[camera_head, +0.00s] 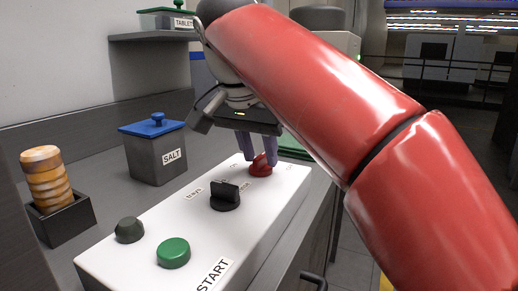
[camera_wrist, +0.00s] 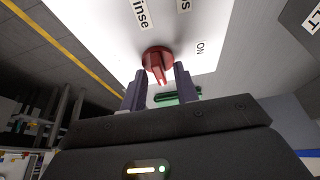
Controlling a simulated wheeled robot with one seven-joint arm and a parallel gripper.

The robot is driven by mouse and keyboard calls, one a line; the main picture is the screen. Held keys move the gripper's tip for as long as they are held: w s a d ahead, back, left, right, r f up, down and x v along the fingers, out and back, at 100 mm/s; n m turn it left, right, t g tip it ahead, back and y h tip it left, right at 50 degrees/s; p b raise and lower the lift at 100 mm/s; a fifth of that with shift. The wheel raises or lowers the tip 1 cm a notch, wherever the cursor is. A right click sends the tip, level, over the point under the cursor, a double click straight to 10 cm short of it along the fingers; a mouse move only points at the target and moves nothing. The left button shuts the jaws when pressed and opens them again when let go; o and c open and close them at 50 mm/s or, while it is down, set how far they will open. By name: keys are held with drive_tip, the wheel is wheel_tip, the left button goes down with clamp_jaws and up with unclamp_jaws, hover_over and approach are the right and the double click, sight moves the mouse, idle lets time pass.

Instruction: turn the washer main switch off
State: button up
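The red rotary switch (camera_head: 261,168) sits at the far end of the white sloped control panel (camera_head: 130,268). In the wrist view the red switch (camera_wrist: 157,58) shows a raised grip bar, and an "ON" label lies to its right on the panel. My gripper (camera_head: 259,152) is at the red switch with its fingers pointing down. In the wrist view my gripper (camera_wrist: 159,86) has its two fingers apart, one to each side of the grip bar, with gaps visible. Whether the fingertips touch the knob's base cannot be told.
The panel also carries a black selector knob (camera_head: 225,197), a green START button (camera_head: 173,253) and a dark round knob (camera_head: 129,230). A blue-lidded SALT box (camera_head: 157,155) and a holder (camera_head: 66,222) with stacked biscuits stand left. A TABLET box (camera_head: 168,20) is on the shelf.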

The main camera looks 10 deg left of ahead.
sight(258, 157)
drive_tip(key=shift+r, duration=0.1)
drive_tip(key=shift+s+a+r, duration=0.1)
drive_tip(key=shift+r, duration=0.15)
drive_tip(key=shift+s+a+r, duration=0.15)
drive_tip(key=shift+s+r, duration=0.3)
drive_tip(key=shift+r, duration=0.1)
drive_tip(key=shift+s+a+r, duration=0.15)
drive_tip(key=shift+s+r, duration=0.25)
drive_tip(key=shift+r, duration=0.1)
drive_tip(key=s+a, duration=0.1)
drive_tip(key=s, duration=0.2)
drive_tip(key=s+a, duration=0.1)
drive_tip(key=s, duration=0.3)
drive_tip(key=s+a, duration=0.1)
drive_tip(key=s, duration=0.2)
drive_tip(key=shift+s+a, duration=0.25)
drive_tip(key=shift+a, duration=0.15)
